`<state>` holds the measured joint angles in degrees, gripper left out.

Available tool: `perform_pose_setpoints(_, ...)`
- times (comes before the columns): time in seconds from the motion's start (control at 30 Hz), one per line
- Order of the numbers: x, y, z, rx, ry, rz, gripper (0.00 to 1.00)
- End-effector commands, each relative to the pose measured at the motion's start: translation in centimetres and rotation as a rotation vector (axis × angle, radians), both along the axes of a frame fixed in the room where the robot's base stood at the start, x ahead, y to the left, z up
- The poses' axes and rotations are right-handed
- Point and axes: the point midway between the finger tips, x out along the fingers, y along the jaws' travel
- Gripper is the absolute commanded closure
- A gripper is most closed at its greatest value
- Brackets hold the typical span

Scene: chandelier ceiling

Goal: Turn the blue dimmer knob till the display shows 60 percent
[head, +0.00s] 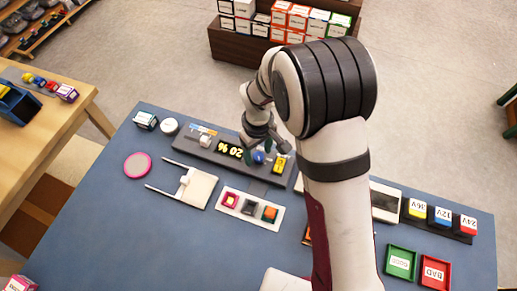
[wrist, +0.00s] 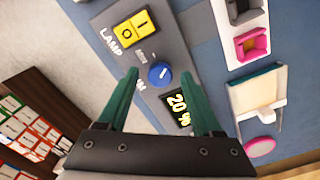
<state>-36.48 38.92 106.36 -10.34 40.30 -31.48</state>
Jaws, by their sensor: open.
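The blue dimmer knob (head: 259,157) sits on a dark grey panel (head: 180,142) at the back of the blue table. In the wrist view the knob (wrist: 160,74) has a white pointer mark and lies between my fingers' lines, beyond the tips. The display (head: 231,149) beside it reads 20 % in yellow; it also shows in the wrist view (wrist: 179,108). My gripper (head: 268,142) is over the panel, by the knob. In the wrist view its two green fingers (wrist: 166,82) are apart and empty. I cannot tell how far the tips are from the knob.
A yellow lamp switch (wrist: 136,27) is next to the knob. A white slider plate (head: 200,190) and a tray of coloured buttons (head: 249,208) lie in front of the panel. Green (head: 400,262) and red (head: 435,272) trays are at the right. My arm hides part of the table.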

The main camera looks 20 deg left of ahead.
Motion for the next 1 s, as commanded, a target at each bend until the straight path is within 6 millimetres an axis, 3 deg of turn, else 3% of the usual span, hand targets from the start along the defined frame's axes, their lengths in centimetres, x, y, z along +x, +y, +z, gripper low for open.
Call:
perform_pose_setpoints(0.17, -0.01, -0.01, 0.01, 0.0, 0.0, 0.0, 0.33)
perform_pose_setpoints(0.53, 0.0, -0.01, 0.05, 0.0, 0.0, 0.0, 1.0)
perform_pose_setpoints(1.0, 0.02, -0.01, 0.05, 0.0, 0.0, -0.074, 1.0)
